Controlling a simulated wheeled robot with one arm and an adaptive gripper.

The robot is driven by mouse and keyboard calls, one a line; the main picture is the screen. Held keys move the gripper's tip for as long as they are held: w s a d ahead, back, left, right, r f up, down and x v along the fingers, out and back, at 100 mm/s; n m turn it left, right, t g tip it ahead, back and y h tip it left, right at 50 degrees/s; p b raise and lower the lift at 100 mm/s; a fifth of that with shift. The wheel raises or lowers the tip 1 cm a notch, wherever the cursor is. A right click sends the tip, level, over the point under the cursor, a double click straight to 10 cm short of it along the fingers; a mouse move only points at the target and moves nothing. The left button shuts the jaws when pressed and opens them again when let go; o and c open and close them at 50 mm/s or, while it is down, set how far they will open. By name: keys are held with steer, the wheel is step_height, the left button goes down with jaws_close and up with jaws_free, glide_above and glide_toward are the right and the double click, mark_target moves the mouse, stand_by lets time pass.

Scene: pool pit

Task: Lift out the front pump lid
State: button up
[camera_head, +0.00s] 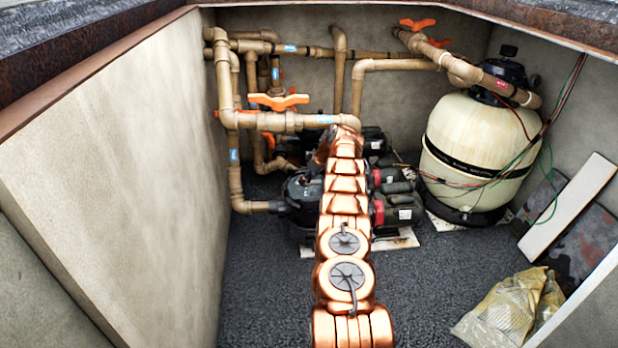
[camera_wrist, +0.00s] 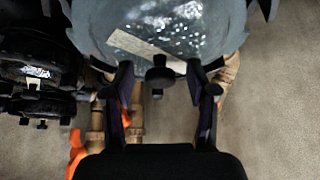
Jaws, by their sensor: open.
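In the wrist view, a round grey, see-through pump lid (camera_wrist: 185,25) with a pale label strip fills the top middle, cut off by the frame. A dark knob (camera_wrist: 159,76) sticks out at its lower edge. My gripper (camera_wrist: 162,72) is open, with one finger on each side of the knob and gaps between. I cannot tell whether the fingertips touch the lid. In the head view, the black front pump (camera_head: 299,197) shows left of my copper arm. The arm hides my gripper and most of the pump top there.
A second black pump (camera_wrist: 30,72) is at left in the wrist view. Tan pipes with an orange valve handle (camera_head: 278,102) stand close behind the pump. The cream filter tank (camera_head: 478,150) is at right. A yellow bag (camera_head: 508,310) lies front right. Gravel is clear at front left.

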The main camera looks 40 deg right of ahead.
steer(key=shift+c, duration=0.2)
jaws_close()
stand_by(0.6)
